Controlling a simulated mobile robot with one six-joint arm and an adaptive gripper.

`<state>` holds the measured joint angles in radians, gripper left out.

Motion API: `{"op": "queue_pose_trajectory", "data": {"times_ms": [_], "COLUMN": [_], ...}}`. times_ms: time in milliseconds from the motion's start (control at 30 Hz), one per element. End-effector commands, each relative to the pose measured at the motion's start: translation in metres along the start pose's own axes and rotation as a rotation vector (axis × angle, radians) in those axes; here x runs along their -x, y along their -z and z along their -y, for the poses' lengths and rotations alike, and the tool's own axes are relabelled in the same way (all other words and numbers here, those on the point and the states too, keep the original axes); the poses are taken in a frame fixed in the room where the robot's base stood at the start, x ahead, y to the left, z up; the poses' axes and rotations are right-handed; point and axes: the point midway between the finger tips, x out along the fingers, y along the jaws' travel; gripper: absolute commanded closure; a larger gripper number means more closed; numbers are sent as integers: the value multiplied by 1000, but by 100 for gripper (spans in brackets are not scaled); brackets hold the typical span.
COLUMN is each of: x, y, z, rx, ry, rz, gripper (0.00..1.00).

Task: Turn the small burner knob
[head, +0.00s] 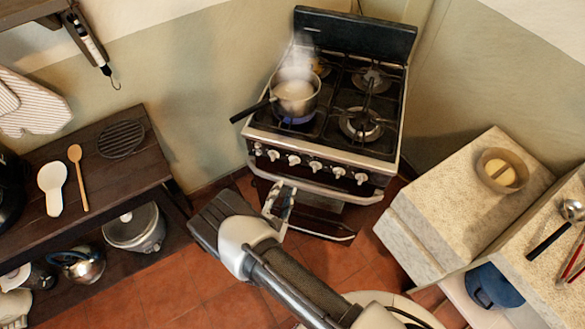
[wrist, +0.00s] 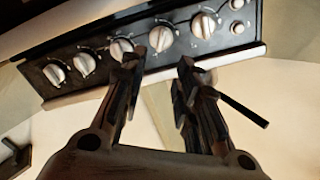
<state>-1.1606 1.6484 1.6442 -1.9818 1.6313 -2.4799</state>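The stove (head: 330,140) has a front panel with a row of silver knobs. One of them, second large knob from the left (head: 293,160), is also in the wrist view (wrist: 161,38), beyond my fingertips and roughly between them. Its neighbours in the wrist view are one knob on the right (wrist: 204,24) and one on the left (wrist: 120,48). I cannot tell which knob belongs to the small burner. My gripper (head: 279,198) is open and empty in front of the panel, below the knobs; both fingers show in the wrist view (wrist: 158,66). No contact is visible.
A steaming pot (head: 296,92) stands on a burner with a blue flame, its handle sticking out left. A rail (head: 330,190) runs below the knobs. A dark wooden table (head: 110,180) is at left; stone counters (head: 460,205) are at right.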

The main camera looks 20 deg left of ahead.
Motion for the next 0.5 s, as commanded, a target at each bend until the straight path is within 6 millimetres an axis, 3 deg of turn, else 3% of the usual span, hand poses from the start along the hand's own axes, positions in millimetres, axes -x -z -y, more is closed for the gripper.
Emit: {"op": "queue_pose_trajectory", "data": {"times_ms": [300, 500], "x": [-67, -90], "y": [1, 0], "z": [-2, -1], "rx": [-2, -2], "ry": [-3, -1], "rz": [-4, -2], "gripper": [71, 71]}}
